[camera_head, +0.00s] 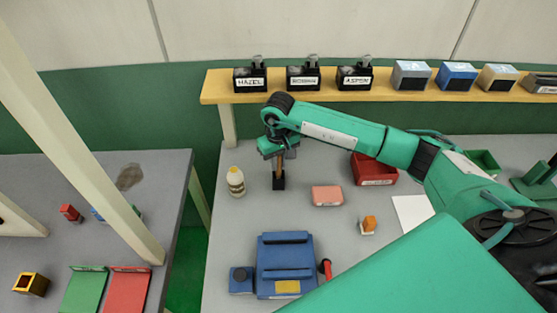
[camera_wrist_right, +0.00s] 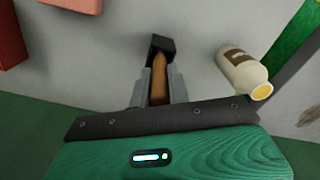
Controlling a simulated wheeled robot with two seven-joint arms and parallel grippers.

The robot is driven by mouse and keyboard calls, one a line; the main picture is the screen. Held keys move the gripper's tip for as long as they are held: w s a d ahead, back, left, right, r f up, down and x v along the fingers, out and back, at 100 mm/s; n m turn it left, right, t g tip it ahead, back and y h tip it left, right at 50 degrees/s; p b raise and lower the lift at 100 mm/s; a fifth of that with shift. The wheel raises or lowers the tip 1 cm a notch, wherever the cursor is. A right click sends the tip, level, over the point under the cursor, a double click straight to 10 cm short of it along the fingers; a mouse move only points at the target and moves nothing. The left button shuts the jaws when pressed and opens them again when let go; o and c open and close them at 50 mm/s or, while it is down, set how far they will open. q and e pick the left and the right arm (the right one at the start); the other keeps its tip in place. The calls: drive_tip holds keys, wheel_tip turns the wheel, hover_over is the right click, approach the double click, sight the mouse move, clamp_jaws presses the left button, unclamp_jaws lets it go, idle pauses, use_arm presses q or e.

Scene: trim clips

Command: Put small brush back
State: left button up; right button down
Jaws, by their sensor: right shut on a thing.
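The small brush has a tan handle and a dark block at its end; the dark block (camera_head: 279,181) shows in the head view below my right gripper (camera_head: 279,157). In the right wrist view my right gripper (camera_wrist_right: 160,92) is shut on the tan handle of the small brush (camera_wrist_right: 159,71), with the dark block beyond the fingertips. The brush hangs roughly upright over the grey table (camera_head: 240,215); I cannot tell whether it touches the top. My left gripper is not in view.
A bottle (camera_head: 236,182) stands left of the brush, a pink block (camera_head: 327,195) to its right. A red bin (camera_head: 374,169), an orange-topped item (camera_head: 368,224) and a blue device (camera_head: 286,264) are nearby. Labelled black holders (camera_head: 303,77) line the yellow shelf (camera_head: 225,96) behind.

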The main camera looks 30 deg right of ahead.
drive_tip(key=shift+f+b, duration=0.2)
drive_tip(key=shift+b, duration=0.1)
drive_tip(key=c, duration=1.3)
unclamp_jaws()
drive_tip(key=shift+r, duration=0.1)
drive_tip(key=shift+c, duration=0.2)
drive_tip(key=shift+r+p, duration=0.2)
drive_tip(key=shift+p, duration=0.2)
drive_tip(key=shift+r+b, duration=0.25)
drive_tip(key=shift+b, duration=0.15)
wheel_tip(320, 180, up, 10)
drive_tip(key=b, duration=0.4)
drive_tip(key=shift+r, duration=0.7)
drive_tip(key=shift+f, duration=0.1)
